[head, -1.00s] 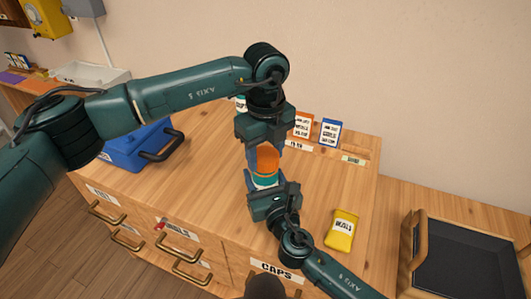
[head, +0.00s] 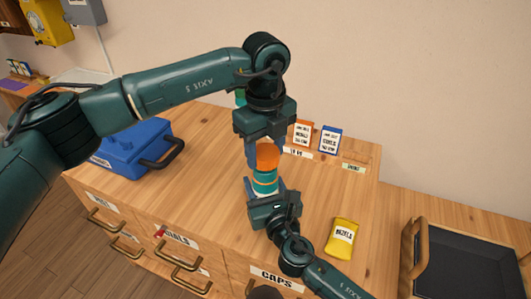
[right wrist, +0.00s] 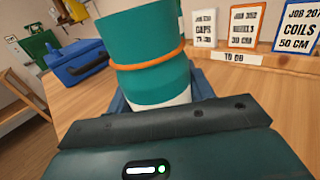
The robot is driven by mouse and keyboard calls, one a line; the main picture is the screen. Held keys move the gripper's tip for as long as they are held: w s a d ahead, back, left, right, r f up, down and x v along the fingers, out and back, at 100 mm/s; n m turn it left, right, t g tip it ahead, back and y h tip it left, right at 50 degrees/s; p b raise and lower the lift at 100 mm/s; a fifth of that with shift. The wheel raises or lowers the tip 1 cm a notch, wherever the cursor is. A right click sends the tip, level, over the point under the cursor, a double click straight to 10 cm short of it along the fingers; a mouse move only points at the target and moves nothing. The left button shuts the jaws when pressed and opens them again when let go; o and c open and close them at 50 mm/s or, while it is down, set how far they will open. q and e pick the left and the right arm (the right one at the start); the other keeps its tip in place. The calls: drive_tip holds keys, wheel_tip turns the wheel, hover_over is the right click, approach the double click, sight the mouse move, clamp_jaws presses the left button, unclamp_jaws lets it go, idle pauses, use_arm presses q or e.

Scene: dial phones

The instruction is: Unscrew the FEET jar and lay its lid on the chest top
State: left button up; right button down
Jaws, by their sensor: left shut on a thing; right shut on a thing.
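The jar (head: 264,185) is teal with an orange band and stands upright over the chest top (head: 212,190); no FEET label is readable on it. Its orange lid (head: 267,157) is on top. My left gripper (head: 266,160) points down from above and is shut on the lid. My right gripper (head: 265,188) is low at the near side, shut on the jar's lower body. The right wrist view shows the teal body (right wrist: 150,75) close up, with a white part at its foot; the lid is out of that view.
A blue toolbox (head: 130,148) stands left on the chest. A yellow packet (head: 342,238) lies at the right. Cards, an orange one (head: 303,133) and a blue one (head: 329,139), stand at the back. A black tray (head: 470,262) is beyond the right edge. Bare wood lies between.

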use_arm(q)
wheel_tip(320, 180, up, 3)
drive_tip(key=shift+f, duration=0.15)
use_arm(e)
drive_tip(key=shift+c, duration=2.4)
unclamp_jaws()
drive_tip(key=shift+s, duration=0.1)
